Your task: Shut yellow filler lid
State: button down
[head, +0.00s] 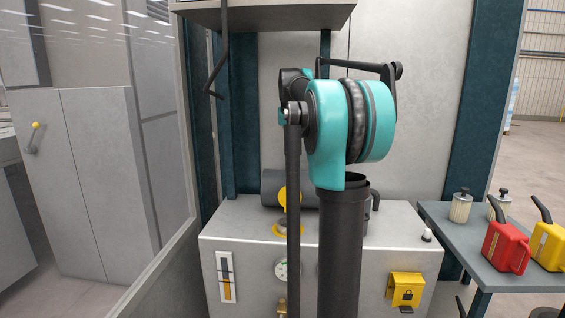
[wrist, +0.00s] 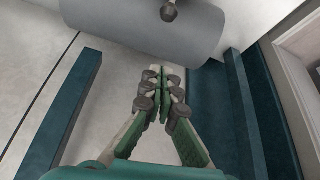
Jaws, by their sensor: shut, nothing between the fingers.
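The yellow filler lid (head: 283,194) stands raised on top of the grey tank unit, partly hidden behind my arm in the head view. Below it a yellow ring (head: 277,230) surrounds the filler opening, also partly covered by my arm. My gripper (wrist: 161,82) shows in the wrist view with its green-sided fingers together and nothing between them. A grey cylinder (wrist: 150,25) lies beyond the fingertips. The lid cannot be made out in the wrist view, and my gripper is hidden behind my arm in the head view.
The grey tank unit (head: 225,238) has a level gauge (head: 226,277) and a yellow lock box (head: 405,289) on its front. A side table (head: 450,230) at right holds red (head: 505,247) and yellow cans (head: 549,245). A shelf (head: 265,15) overhangs above; a dark bent rod (head: 222,50) hangs at its left.

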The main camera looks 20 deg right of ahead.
jog(key=x, duration=0.9)
jog(key=shift+w+f, duration=0.1)
jog(key=shift+f, duration=0.45)
jog(key=shift+s+a, duration=0.2)
jog(key=shift+s, duration=0.7)
jog(key=shift+s+a+f, duration=0.15)
jog(key=shift+s+a, duration=0.05)
jog(key=shift+s, duration=0.8)
